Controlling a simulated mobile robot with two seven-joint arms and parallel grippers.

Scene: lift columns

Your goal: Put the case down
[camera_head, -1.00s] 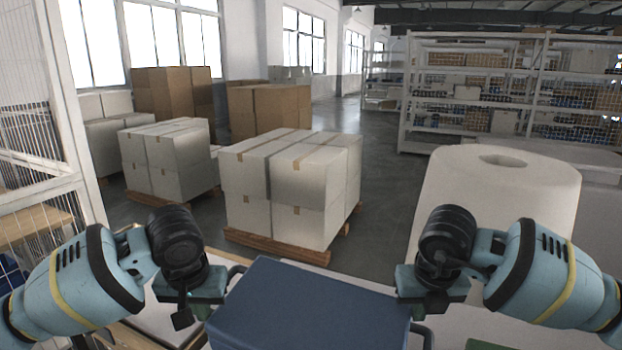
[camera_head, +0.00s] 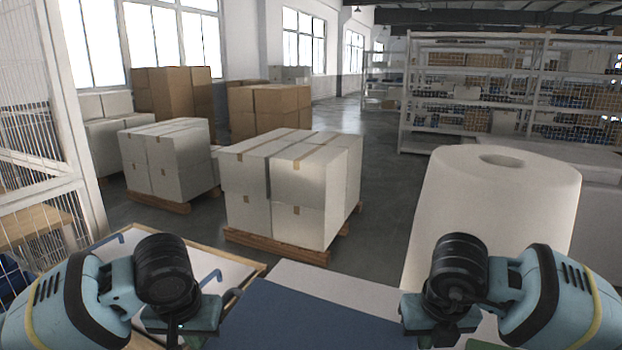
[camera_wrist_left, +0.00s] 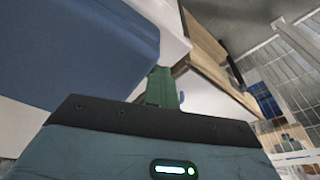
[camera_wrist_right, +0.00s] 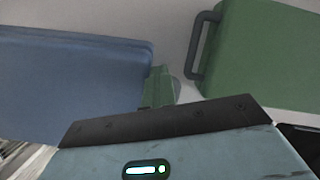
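The blue case (camera_head: 310,322) lies flat at the bottom middle of the head view, cut off by the lower edge. It also fills the upper left of the left wrist view (camera_wrist_left: 80,45) and the left of the right wrist view (camera_wrist_right: 70,85). My left gripper (camera_wrist_left: 162,85) is at its left side and my right gripper (camera_wrist_right: 158,85) at its right side. Both look shut on the case's side handles, which are mostly hidden. I cannot tell whether the case touches the surface below.
A green case (camera_wrist_right: 260,50) with a dark handle lies close by on the right. A pale table top (camera_head: 335,286) shows beyond the blue case. A wood-edged tray (camera_head: 240,267) with blue hooks is at left. A large white roll (camera_head: 490,215) stands at right.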

